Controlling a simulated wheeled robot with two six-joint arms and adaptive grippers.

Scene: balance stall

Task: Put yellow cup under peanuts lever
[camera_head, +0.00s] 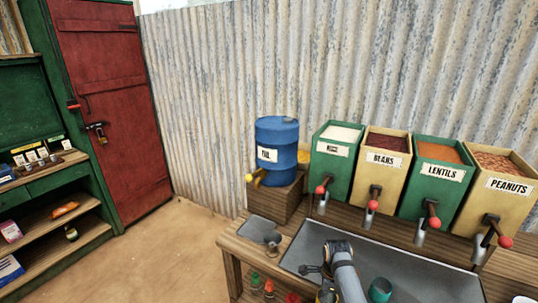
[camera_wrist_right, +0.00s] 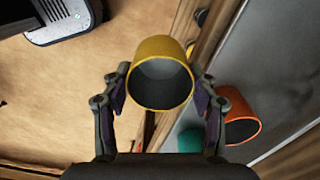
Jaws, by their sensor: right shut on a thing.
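The yellow cup (camera_wrist_right: 160,75) is between the fingers of my right gripper (camera_wrist_right: 162,100) in the right wrist view, its open rim facing the camera. The gripper is shut on it. The peanuts lever (camera_head: 497,233) has a red knob and sticks out from the front of the tan peanuts bin (camera_head: 498,188), at the far right of the head view. In the head view an arm link of mine rises at the bottom centre, well to the left of the peanuts lever. My left gripper is not in view.
A green cup (camera_head: 380,289) stands on the metal counter top (camera_head: 420,275). An orange cup (camera_wrist_right: 240,116) shows in the wrist view. Rice (camera_head: 337,150), beans (camera_head: 386,160) and lentils (camera_head: 437,172) bins line the counter's back. A blue barrel (camera_head: 277,145) stands left of them.

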